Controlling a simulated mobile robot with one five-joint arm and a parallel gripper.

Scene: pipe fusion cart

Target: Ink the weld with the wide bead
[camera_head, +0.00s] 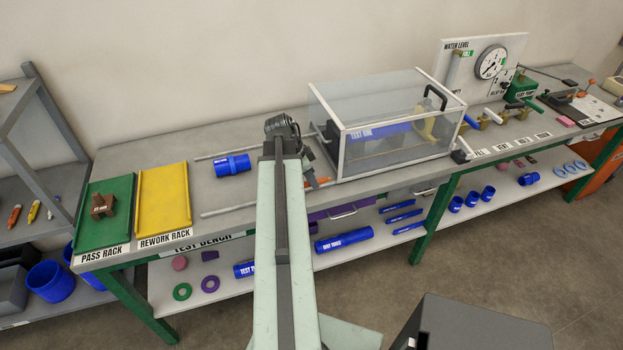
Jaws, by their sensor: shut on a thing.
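A blue pipe piece (233,165) with raised bands lies on the bench top, left of my arm. The bead widths are too small to compare. My gripper (308,160) is at the far end of my arm, over the bench between the pipe piece and the clear tank, and is partly hidden by the arm. It is shut on a slim orange thing (319,183), which sticks out low on the right and looks like a marker. Orange (14,215) and yellow (33,212) marker-like things stand on the left shelf.
A clear tank (343,140) stands right of my gripper. A green pass rack (118,225) with a brown block and an empty yellow rework rack (163,200) are at left. Grey rods (228,208) lie near the pipe piece.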

